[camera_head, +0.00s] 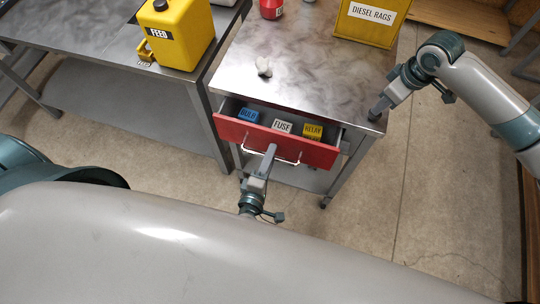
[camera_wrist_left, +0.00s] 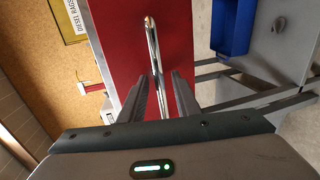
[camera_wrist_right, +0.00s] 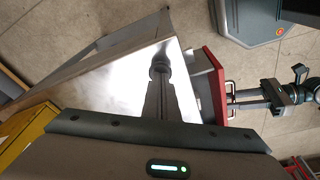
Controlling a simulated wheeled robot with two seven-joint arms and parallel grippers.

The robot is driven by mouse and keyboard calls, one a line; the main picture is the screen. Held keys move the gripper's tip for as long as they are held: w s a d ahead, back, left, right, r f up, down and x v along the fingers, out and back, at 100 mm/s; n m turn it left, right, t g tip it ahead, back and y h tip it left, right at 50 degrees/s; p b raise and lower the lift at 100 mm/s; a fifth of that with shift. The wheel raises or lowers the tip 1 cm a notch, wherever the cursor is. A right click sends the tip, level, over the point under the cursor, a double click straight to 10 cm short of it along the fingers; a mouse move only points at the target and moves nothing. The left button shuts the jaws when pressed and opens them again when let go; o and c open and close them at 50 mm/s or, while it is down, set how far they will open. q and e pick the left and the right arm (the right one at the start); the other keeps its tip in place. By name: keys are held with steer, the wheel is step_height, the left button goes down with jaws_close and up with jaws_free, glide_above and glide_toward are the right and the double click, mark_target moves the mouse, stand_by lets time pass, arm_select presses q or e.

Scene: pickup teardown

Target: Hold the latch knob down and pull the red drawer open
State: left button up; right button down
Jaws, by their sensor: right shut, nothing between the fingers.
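The red drawer (camera_head: 285,146) is partly open under the metal bench top. Blue BULB (camera_head: 248,115), white FUSE (camera_head: 282,127) and yellow RELAY (camera_head: 313,131) bins show inside it. My left gripper (camera_head: 271,152) is at the drawer's front handle. In the left wrist view the handle bar (camera_wrist_left: 152,40) runs between the two fingers (camera_wrist_left: 162,80), which stand apart with small gaps beside it. My right gripper (camera_head: 376,114) is shut and empty, tips down at the bench top's right front corner. In the right wrist view its fingers (camera_wrist_right: 160,78) hide the spot beneath; I cannot clearly make out the latch knob.
A yellow DIESEL RAGS bin (camera_head: 368,28) and a red can (camera_head: 271,9) stand at the bench's back. A small pale lump (camera_head: 264,67) lies on top. A yellow FEED jug (camera_head: 176,33) stands on the left bench. Floor in front of the drawer is clear.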

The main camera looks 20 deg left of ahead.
arm_select(q)
steer(key=v, duration=1.2)
